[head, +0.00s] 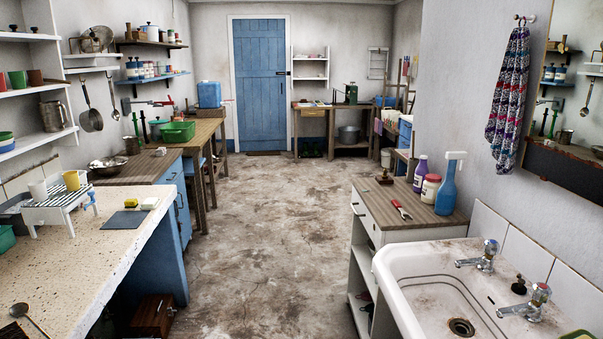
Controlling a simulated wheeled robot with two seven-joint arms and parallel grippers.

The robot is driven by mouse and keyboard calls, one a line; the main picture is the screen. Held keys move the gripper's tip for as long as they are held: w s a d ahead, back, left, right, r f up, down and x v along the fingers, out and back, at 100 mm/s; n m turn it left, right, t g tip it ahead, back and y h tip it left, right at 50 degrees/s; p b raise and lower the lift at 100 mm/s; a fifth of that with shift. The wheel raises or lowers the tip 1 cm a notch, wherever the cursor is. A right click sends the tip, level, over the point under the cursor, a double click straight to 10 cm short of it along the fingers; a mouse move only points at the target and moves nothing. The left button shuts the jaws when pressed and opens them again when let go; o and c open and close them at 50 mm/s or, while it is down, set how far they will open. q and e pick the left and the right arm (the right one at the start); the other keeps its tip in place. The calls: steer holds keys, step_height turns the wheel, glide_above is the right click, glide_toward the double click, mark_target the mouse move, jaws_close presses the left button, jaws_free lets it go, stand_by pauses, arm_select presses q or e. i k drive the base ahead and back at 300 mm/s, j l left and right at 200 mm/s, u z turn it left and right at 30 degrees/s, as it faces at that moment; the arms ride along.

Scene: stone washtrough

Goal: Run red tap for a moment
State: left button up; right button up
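Two chrome taps stand on the right-hand ledge of the white sink at the lower right. The nearer tap (530,305) has a small reddish marking on its top, and its spout points left over the basin. The farther tap (481,258) has a blue marking on its top. The white sink (408,262) has a dark round drain (461,327) near the bottom edge of the view. No water shows from either spout. Neither of my grippers is in view.
A dark plug (519,285) sits between the taps. A blue spray bottle (446,190) and a white jar stand on the wooden-topped cabinet (375,205) beyond the sink. A speckled counter (90,260) is at left. The floor (260,250) between them is clear.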

mark_target(541, 293)
steer(key=z, duration=1.05)
